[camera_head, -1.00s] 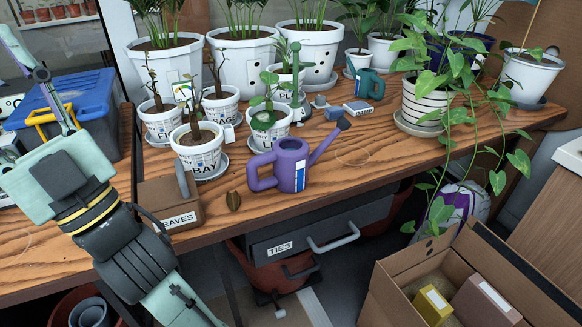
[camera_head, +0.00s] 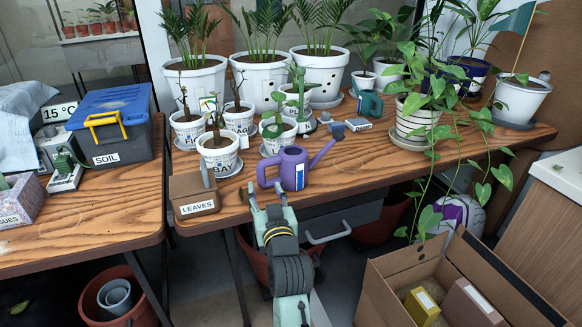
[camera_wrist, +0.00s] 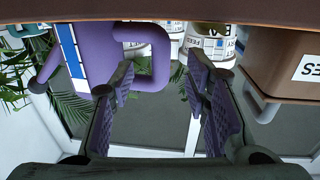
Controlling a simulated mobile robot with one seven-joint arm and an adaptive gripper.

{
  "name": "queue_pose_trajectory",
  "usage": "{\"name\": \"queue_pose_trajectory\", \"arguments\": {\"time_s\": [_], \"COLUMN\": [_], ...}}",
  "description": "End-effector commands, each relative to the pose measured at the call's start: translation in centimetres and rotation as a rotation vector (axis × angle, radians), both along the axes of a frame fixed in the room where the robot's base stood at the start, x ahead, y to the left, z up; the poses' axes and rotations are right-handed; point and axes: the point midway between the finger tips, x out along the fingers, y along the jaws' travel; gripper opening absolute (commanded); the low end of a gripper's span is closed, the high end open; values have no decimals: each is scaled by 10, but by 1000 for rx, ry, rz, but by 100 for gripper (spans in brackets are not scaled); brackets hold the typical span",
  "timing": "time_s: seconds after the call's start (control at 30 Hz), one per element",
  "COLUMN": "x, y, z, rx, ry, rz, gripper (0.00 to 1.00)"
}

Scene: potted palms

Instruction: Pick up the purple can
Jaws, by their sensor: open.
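The purple can (camera_head: 293,170) is a watering can with a white and blue label. It stands upright near the front edge of the wooden table, spout to the right and loop handle to the left. My gripper (camera_head: 266,196) is just in front of the handle, at the table's front edge, open and empty. In the wrist view, which looks upside down, the can (camera_wrist: 95,50) is at upper left. Its handle reaches into the gap between the fingers of my gripper (camera_wrist: 166,78), and the left finger partly covers it. I cannot tell whether they touch.
A LEAVES box (camera_head: 194,196) stands left of the can. Labelled white pots (camera_head: 219,156) stand close behind. A small teal can (camera_head: 368,100) is further back right. An open cardboard box (camera_head: 400,290) is on the floor at right. The table front right of the can is clear.

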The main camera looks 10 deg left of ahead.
Motion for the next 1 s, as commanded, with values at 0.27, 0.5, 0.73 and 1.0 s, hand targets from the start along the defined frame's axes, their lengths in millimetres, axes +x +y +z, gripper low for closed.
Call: {"name": "queue_pose_trajectory", "arguments": {"time_s": [0.27,0.5,0.73,1.0], "x": [22,53,60,60], "y": [13,30,33,33], "z": [5,8,6,6], "rx": [1,2,2,2], "ry": [-2,-1,-2,-2], "rz": [2,3,1,2], "gripper": [43,43,43,32]}}
